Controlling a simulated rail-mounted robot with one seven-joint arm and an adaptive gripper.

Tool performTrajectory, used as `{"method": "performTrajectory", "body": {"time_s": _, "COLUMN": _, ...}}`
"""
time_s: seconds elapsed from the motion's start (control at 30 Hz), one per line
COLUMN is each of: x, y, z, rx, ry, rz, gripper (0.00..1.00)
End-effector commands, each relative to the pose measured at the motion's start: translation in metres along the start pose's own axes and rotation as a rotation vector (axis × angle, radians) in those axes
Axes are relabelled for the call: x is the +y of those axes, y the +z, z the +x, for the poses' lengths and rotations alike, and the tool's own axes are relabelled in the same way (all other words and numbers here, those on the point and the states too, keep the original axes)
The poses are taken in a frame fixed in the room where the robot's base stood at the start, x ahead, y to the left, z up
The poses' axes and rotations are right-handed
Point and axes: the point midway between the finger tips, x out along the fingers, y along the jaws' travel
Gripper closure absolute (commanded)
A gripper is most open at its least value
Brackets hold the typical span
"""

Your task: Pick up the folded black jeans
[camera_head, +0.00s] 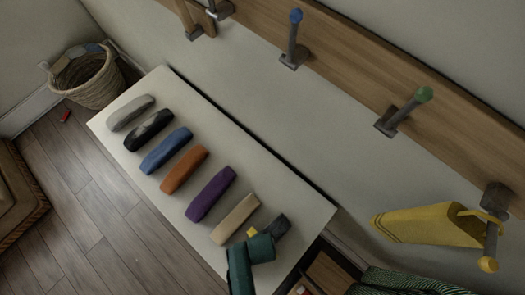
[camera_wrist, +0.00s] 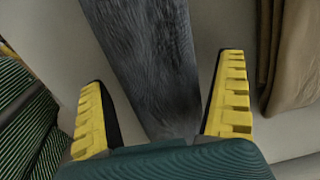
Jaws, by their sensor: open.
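The folded black jeans, a charcoal roll with a denim-like grain, lie at the near right end of the white bench (camera_head: 313,211). In the head view only part of the jeans (camera_head: 281,226) shows beyond my gripper (camera_head: 262,236). In the wrist view the jeans (camera_wrist: 152,55) run lengthwise between the yellow fingers of my gripper (camera_wrist: 160,78). The fingers are open, one on each side, with a gap on both sides. The near end of the jeans is hidden behind the green gripper body. I cannot tell how far the fingertips are above the bench.
A beige folded garment (camera_head: 236,219) lies close to the left; it shows at the wrist view's right (camera_wrist: 296,60). Purple (camera_head: 210,194), orange, blue, black and grey rolls continue the row. A pegged wooden rail (camera_head: 350,70) with a yellow cloth (camera_head: 428,226) runs behind.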

Motion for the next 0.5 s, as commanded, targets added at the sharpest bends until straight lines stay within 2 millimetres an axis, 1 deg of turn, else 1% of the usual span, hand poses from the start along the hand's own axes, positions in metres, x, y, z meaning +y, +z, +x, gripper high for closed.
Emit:
{"method": "performTrajectory", "body": {"time_s": 0.03, "x": 0.0001, "y": -0.0001, "z": 0.0060, "rx": 0.000, "ry": 0.000, "rz": 0.000, "gripper": 0.00}}
{"method": "performTrajectory", "body": {"time_s": 0.07, "x": 0.0001, "y": -0.0002, "z": 0.0074, "rx": 0.000, "ry": 0.000, "rz": 0.000, "gripper": 0.00}}
{"method": "performTrajectory", "body": {"time_s": 0.27, "x": 0.0002, "y": -0.0001, "z": 0.0075, "rx": 0.000, "ry": -0.001, "rz": 0.000, "gripper": 0.00}}
{"method": "performTrajectory", "body": {"time_s": 0.37, "x": 0.0002, "y": -0.0002, "z": 0.0074, "rx": 0.000, "ry": -0.001, "rz": 0.000, "gripper": 0.17}}
{"method": "performTrajectory", "body": {"time_s": 0.5, "x": 0.0002, "y": -0.0002, "z": 0.0073, "rx": 0.001, "ry": -0.001, "rz": 0.000, "gripper": 0.44}}
